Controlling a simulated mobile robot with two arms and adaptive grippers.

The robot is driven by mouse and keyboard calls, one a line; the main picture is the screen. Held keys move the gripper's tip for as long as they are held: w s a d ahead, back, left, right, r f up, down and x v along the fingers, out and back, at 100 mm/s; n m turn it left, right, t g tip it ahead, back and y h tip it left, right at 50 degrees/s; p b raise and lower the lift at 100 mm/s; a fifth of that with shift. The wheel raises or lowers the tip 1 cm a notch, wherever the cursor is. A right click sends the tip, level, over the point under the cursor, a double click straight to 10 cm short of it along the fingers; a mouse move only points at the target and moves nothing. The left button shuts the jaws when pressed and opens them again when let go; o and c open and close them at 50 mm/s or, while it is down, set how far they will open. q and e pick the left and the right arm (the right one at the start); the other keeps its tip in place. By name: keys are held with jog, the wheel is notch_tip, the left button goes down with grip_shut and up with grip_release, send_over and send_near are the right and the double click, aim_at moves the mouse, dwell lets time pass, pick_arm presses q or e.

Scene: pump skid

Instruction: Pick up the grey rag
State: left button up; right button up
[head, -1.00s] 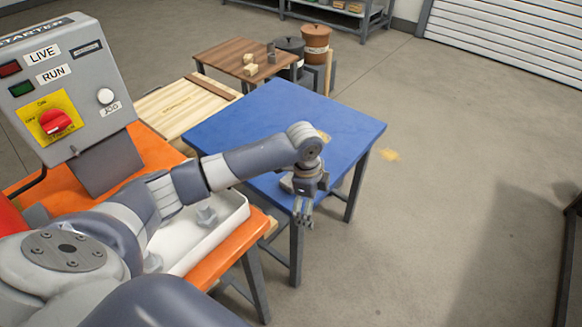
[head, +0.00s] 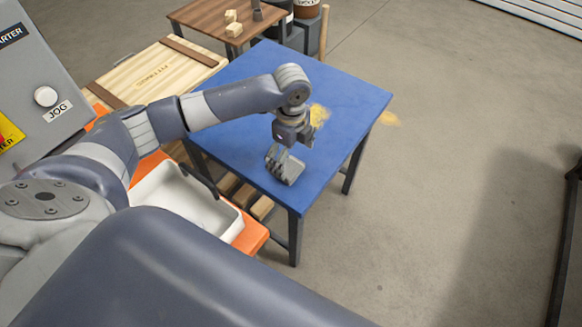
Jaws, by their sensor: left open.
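The grey rag (head: 290,172) is a small crumpled grey piece near the front edge of the blue table (head: 345,95). My left gripper (head: 279,164) points down right over the rag, with its fingers apart and overlapping it in the head view. I cannot tell whether the fingertips touch the cloth. The gripper covers part of the rag. My right gripper is out of view.
A white tray (head: 224,222) lies on the orange bench (head: 250,238) left of the blue table. A wooden crate (head: 150,75) and a grey starter box (head: 45,70) stand left.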

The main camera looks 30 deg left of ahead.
aim_at(291, 166)
pick_arm(q)
jog(key=f, duration=0.4)
jog(key=shift+w+a+f, duration=0.1)
jog(key=shift+w+f, duration=0.1)
jog(key=shift+f, duration=0.35)
jog(key=shift+c, duration=0.9)
jog(key=c, duration=0.9)
jog(key=shift+c, duration=0.3)
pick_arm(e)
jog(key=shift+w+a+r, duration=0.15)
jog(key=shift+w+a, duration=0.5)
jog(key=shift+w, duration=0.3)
